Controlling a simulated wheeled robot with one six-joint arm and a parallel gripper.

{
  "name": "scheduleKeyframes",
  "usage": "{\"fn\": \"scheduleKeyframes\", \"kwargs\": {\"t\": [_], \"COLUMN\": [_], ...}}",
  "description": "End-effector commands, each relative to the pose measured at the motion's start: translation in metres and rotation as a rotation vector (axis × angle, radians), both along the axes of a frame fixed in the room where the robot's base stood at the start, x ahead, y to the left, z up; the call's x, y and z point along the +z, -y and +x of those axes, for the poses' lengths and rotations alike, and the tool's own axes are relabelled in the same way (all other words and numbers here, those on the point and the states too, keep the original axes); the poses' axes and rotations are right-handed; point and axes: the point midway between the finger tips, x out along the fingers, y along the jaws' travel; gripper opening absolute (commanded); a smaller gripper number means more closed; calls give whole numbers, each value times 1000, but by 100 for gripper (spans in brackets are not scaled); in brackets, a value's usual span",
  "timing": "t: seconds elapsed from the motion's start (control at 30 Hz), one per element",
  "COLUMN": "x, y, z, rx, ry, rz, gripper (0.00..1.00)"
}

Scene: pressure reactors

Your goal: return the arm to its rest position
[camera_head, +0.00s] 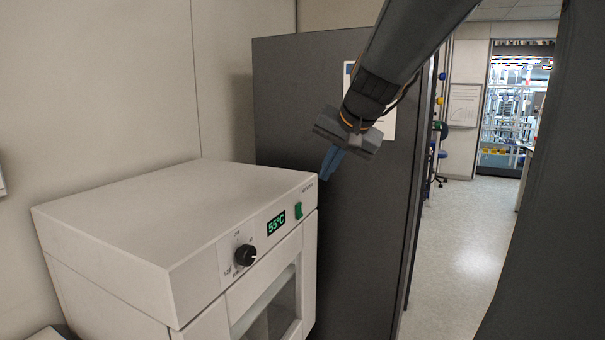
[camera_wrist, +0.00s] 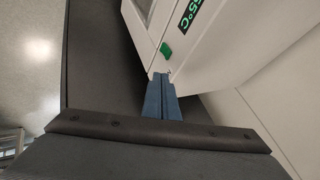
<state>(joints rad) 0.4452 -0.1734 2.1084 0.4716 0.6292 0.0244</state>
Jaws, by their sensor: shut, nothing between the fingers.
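My gripper (camera_head: 331,164) hangs at the end of my arm, in front of the dark cabinet side and just beyond the right end of the white oven in the head view. Its blue fingers are together with nothing between them. In the wrist view the shut fingers (camera_wrist: 160,97) point toward the oven front, near its green switch. I cannot tell the exact gap between fingertips and oven.
The white oven (camera_head: 170,220) has a display reading 55°C (camera_head: 276,223), a black knob (camera_head: 245,256) and a green switch (camera_head: 298,210). A tall dark cabinet (camera_head: 290,110) with a white sheet stands behind. Open floor (camera_head: 465,240) lies to the right.

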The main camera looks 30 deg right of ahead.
Motion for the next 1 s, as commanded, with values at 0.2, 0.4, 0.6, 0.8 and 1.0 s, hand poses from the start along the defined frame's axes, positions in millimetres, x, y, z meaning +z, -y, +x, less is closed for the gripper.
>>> {"fn": "scheduleKeyframes", "kwargs": {"t": [0.2,0.4,0.6,0.8,1.0], "x": [0,-15,-104,-207,-266], "y": [0,-9,-60,-122,-156], "z": [0,-2,-25,-84,-143], "rx": [0,23,184,445,657], "ry": [0,-26,-188,-390,-516], "rz": [0,-6,-67,-178,-264], "gripper": [0,0,0,0,0]}}
